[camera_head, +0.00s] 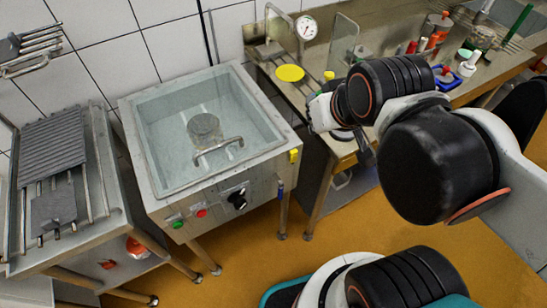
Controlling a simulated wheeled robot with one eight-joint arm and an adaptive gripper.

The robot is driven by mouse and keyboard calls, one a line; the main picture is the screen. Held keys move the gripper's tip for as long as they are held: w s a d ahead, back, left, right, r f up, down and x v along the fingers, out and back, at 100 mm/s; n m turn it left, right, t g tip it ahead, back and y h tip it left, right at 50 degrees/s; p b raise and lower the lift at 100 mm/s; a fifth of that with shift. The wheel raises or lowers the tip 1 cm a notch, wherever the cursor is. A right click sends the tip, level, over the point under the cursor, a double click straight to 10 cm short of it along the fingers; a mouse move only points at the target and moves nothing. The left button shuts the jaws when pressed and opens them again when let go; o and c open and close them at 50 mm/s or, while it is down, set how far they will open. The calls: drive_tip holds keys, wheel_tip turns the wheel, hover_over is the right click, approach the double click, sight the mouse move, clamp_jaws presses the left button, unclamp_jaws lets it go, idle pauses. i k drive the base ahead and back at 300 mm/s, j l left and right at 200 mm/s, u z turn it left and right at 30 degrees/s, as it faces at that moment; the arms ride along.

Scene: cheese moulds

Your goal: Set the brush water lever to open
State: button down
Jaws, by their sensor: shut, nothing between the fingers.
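A steel tank (133,128) of clear water stands left of centre. A small blue upright piece (281,190), perhaps a lever handle, is at its right front leg, and a yellow piece (294,155) is on its right front corner. I cannot tell whether either is the brush water lever, nor its setting. My gripper (365,152) is a small dark shape below my wrist, right of the tank and by the front of the steel bench. It is shut and empty, partly hidden by my arm. It is apart from the blue and yellow pieces.
The tank front has a green button (178,224), a red button (202,213) and a black knob (237,201). The bench (285,85) holds a yellow disc (290,73), a dial (306,27) and bottles. A rack table (115,190) stands left. Orange floor (245,260) is free in front.

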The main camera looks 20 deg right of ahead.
sight(280, 190)
drive_tip(key=k+j, duration=0.15)
drive_tip(key=k, duration=0.3)
drive_tip(key=k+j+z, duration=0.1)
drive_tip(key=k, duration=0.35)
drive_tip(key=k+j, duration=0.2)
drive_tip(key=k, duration=0.3)
drive_tip(key=j+z, duration=0.05)
